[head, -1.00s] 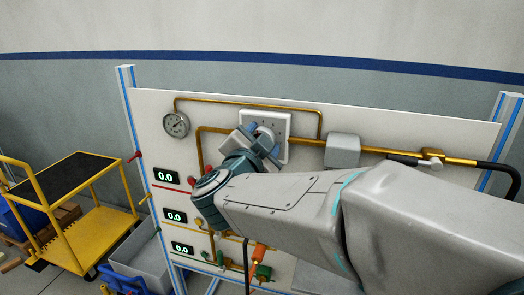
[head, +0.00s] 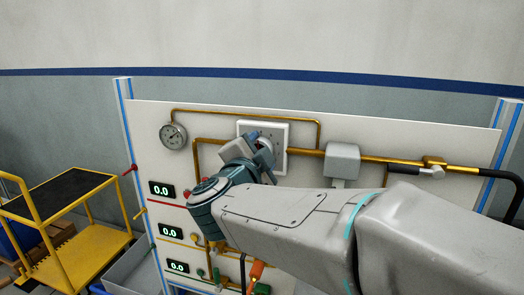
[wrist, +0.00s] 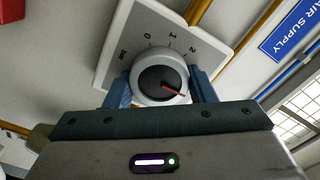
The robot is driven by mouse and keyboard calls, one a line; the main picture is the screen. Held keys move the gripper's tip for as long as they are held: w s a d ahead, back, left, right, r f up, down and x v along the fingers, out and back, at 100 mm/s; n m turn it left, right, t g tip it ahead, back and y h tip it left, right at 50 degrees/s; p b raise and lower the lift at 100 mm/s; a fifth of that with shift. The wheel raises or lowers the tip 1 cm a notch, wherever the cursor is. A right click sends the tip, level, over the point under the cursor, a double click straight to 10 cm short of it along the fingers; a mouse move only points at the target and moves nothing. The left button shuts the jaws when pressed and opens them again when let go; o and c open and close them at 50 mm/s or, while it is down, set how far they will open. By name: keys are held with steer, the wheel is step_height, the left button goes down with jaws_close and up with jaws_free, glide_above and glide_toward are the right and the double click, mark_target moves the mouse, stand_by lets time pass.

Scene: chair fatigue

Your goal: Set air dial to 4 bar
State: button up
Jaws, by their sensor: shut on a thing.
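The air dial is a round white knob with a dark centre and a red pointer (wrist: 162,82) on a square white plate (wrist: 119,44). In the wrist view the plate shows "bar", 0, 1 and 2. The pointer aims to the lower right, past the 2; markings there are hidden by a finger. My gripper (wrist: 162,88) is shut on the knob, one blue finger on each side. In the head view my gripper (head: 258,143) is at the plate (head: 277,128) and covers most of the knob. A round gauge (head: 173,136) sits left of it; its reading is too small to tell.
Brass pipes (head: 318,135) run around the dial plate. A grey box (head: 342,160) and a grey-handled valve (head: 431,171) are to the right. Several displays (head: 162,189) reading 0.0 are at lower left. A yellow cart (head: 75,225) stands left of the panel.

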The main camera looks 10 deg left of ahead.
steer(key=o, duration=1)
steer(key=s, duration=0.4)
steer(key=s+a, duration=0.1)
steer(key=s, duration=0.4)
steer(key=s+a, duration=0.1)
steer(key=s, duration=0.3)
steer(key=shift+s, duration=0.4)
